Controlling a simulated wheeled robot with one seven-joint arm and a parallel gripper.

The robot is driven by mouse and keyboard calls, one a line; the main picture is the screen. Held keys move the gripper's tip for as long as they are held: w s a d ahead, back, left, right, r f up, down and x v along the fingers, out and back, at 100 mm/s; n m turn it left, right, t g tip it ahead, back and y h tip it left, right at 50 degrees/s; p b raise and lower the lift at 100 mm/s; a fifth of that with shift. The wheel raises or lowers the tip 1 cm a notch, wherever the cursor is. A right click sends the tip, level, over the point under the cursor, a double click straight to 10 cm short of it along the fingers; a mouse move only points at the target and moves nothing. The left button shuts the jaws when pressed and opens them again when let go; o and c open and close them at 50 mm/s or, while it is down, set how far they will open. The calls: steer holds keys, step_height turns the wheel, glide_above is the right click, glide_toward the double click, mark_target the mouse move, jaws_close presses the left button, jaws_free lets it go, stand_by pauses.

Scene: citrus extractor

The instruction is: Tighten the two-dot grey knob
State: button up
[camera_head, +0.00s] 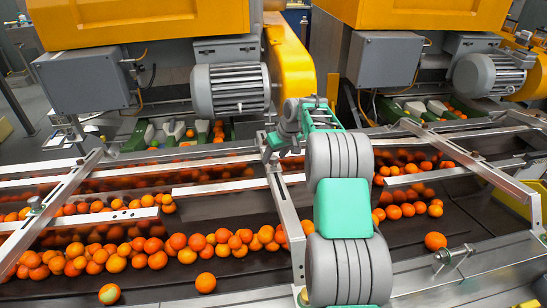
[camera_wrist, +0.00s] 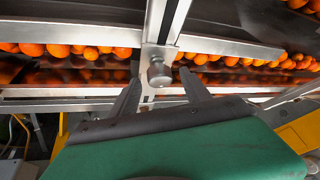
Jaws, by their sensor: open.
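A grey round knob (camera_wrist: 159,72) sits on a metal bracket in the wrist view, just beyond and between my fingertips. No dots can be made out on it. My gripper (camera_wrist: 160,83) is open, with one dark finger on each side below the knob and nothing held. In the head view my gripper (camera_head: 271,147) is at the upper end of the middle metal crossbar, and the knob there is hidden or too small to tell. Two other knobs show in the head view, one on the left crossbar (camera_head: 36,203) and one at the lower right (camera_head: 443,255); their dots cannot be read.
Oranges (camera_head: 140,255) lie in rows on the dark conveyor (camera_head: 240,205), between metal rails (camera_head: 220,185). Yellow machines (camera_head: 140,20) with grey motors (camera_head: 230,90) and grey boxes (camera_head: 85,80) stand behind. My arm covers the middle right of the head view.

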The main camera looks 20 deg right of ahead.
steer(key=shift+x, duration=0.95)
jaws_close()
